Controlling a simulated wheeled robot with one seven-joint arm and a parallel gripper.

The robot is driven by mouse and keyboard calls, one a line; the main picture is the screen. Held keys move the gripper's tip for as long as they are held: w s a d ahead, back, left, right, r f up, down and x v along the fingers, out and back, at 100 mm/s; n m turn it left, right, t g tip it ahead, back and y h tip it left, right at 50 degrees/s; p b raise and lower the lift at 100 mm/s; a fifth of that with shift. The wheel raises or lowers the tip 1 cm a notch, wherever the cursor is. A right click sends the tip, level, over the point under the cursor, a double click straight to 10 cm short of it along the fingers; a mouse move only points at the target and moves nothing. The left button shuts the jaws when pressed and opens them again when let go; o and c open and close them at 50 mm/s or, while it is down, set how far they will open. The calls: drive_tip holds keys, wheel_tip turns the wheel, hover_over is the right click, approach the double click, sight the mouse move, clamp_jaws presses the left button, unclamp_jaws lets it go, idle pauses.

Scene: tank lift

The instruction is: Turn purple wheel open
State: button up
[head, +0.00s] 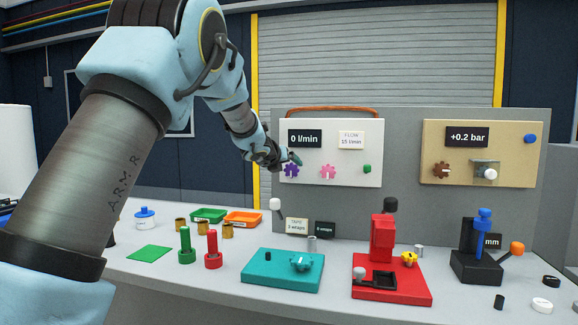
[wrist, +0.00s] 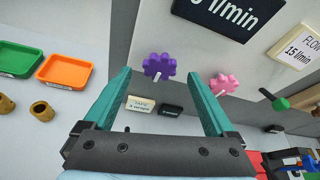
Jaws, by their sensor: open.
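The purple wheel (head: 291,171) is a lobed knob on the white panel (head: 350,195), below the display reading 0 l/min. It also shows in the wrist view (wrist: 159,67), with a white mark pointing down and to the left. My gripper (head: 293,158) is at the panel near the purple wheel, just above it in the head view. In the wrist view my gripper (wrist: 158,82) has its two teal fingers spread apart. The purple wheel appears between and beyond the fingertips, and nothing is held. I cannot tell how far the fingertips are from it.
A pink wheel (head: 327,172) and a green knob (head: 367,169) sit to the right on the same panel. A FLOW 15 l/min card (head: 351,140) is above them. Below stand a teal fixture (head: 283,270), a red press (head: 383,240) and trays on the bench.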

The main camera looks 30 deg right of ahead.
sight(290, 168)
drive_tip(key=shift+p+x, duration=0.5)
drive_tip(key=shift+x, duration=1.5)
drive_tip(key=c, duration=1.4)
drive_tip(key=shift+o, duration=0.2)
